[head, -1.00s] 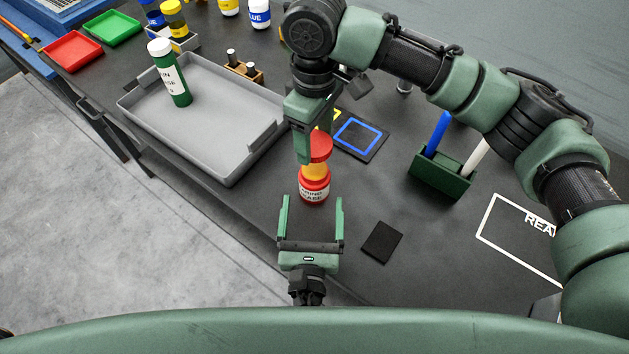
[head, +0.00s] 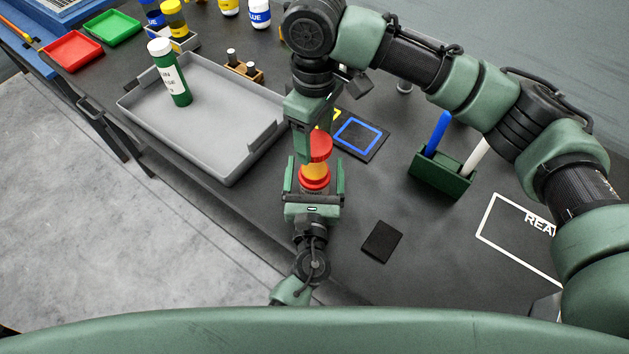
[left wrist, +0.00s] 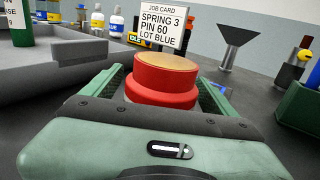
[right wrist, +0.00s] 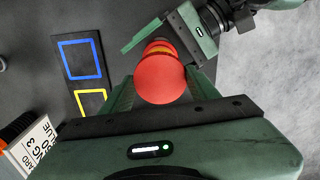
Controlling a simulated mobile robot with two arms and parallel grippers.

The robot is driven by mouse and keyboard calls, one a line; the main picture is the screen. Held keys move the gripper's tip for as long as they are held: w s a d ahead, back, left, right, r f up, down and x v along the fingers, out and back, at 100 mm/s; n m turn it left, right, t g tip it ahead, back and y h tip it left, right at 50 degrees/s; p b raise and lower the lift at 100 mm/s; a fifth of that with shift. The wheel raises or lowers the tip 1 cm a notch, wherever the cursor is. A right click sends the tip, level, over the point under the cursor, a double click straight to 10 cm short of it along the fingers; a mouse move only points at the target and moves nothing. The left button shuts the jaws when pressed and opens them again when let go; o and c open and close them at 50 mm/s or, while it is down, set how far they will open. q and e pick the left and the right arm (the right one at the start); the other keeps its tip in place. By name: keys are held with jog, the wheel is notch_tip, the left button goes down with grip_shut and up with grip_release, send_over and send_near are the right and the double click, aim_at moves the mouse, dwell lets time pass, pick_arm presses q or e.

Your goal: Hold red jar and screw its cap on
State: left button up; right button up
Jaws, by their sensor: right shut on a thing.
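The red jar (head: 314,184) stands upright on the bench with an orange top. My left gripper (head: 315,162) is open, one finger on each side of the jar. The left wrist view shows the jar (left wrist: 163,88) between the fingers, its orange top uncovered. My right gripper (head: 312,141) reaches down from above and is shut on the red cap (head: 321,146). The cap is held above the jar, apart from it. In the right wrist view the cap (right wrist: 160,80) sits between the fingers and hides most of the jar. The label is hidden by my left gripper.
A grey tray (head: 215,150) with a green bottle (head: 171,75) lies left. A blue-outlined mat (head: 358,137) is behind the jar, a green holder with pens (head: 440,178) to the right, and a black pad (head: 382,242) nearer. A job card (left wrist: 162,25) stands behind.

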pick_arm(q)
grip_shut()
pick_arm(e)
send_over(314, 169)
jog(key=shift+d+f, duration=0.1)
jog(key=shift+f, duration=2.4)
jog(key=shift+f, duration=0.1)
jog(key=shift+f, duration=0.8)
jog(key=shift+f, duration=0.55)
